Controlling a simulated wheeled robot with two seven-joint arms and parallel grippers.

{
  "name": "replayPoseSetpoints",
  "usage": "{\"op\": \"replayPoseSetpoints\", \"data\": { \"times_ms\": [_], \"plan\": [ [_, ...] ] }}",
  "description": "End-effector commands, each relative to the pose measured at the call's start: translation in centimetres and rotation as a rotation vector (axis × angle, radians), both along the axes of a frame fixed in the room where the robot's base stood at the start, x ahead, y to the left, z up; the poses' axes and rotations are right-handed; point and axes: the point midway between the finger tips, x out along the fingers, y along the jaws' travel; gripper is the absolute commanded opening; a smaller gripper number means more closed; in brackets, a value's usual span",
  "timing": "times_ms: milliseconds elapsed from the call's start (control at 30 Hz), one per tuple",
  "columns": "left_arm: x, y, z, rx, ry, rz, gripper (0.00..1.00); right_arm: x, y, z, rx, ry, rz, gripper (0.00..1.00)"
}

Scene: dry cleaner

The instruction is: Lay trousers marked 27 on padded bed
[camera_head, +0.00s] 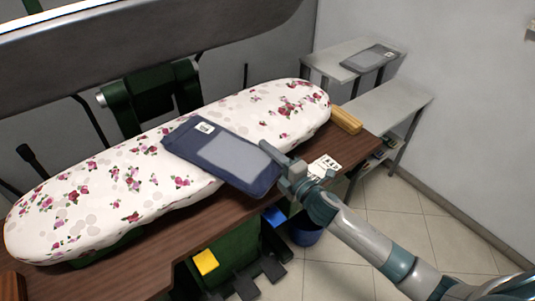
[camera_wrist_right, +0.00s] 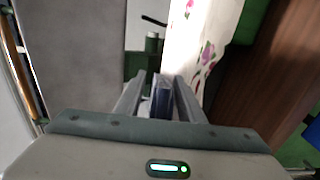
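The folded navy trousers (camera_head: 222,152) lie slanted across the padded bed (camera_head: 120,195), which has a white floral cover. Their lower right end reaches out over the bed's front edge. A small white tag (camera_head: 205,127) is at their far left end; its number is too small to read. My right gripper (camera_head: 274,157) is at the right end of the trousers. In the right wrist view, the fingers (camera_wrist_right: 159,97) stand on both sides of a dark navy edge (camera_wrist_right: 162,98) and appear closed on it. My left gripper is not in view.
A wooden block (camera_head: 346,119) and a printed card (camera_head: 325,166) are on the brown table right of the bed. Another folded dark garment (camera_head: 370,57) lies on a grey side table. The raised press head (camera_head: 130,50) hangs behind the bed. A blue bucket (camera_head: 305,233) stands below.

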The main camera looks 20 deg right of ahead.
Motion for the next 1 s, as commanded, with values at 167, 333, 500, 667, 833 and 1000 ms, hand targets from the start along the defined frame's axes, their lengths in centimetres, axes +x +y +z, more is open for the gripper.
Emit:
{"op": "replayPoseSetpoints", "data": {
  "times_ms": [167, 333, 500, 667, 833, 1000],
  "plan": [
    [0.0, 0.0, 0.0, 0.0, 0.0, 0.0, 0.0, 0.0, 0.0, 0.0, 0.0, 0.0, 0.0, 0.35],
    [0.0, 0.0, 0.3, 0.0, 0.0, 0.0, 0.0, 0.0, 0.0, 0.4, -0.001, -0.001, 0.0, 0.35],
    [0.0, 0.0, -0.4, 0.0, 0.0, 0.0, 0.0, -1.3, -0.5, 0.1, 0.0, 0.0, 0.001, 0.35],
    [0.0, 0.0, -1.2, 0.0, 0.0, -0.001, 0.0, -3.5, -1.3, -0.1, 0.0, 0.001, 0.0, 0.35],
    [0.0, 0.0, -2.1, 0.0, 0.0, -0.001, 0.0, -6.4, -2.3, -0.1, 0.0, 0.001, 0.001, 0.35],
    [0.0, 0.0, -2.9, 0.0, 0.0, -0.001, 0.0, -8.9, -3.2, 0.0, 0.0, 0.001, 0.001, 0.35]
  ]
}}
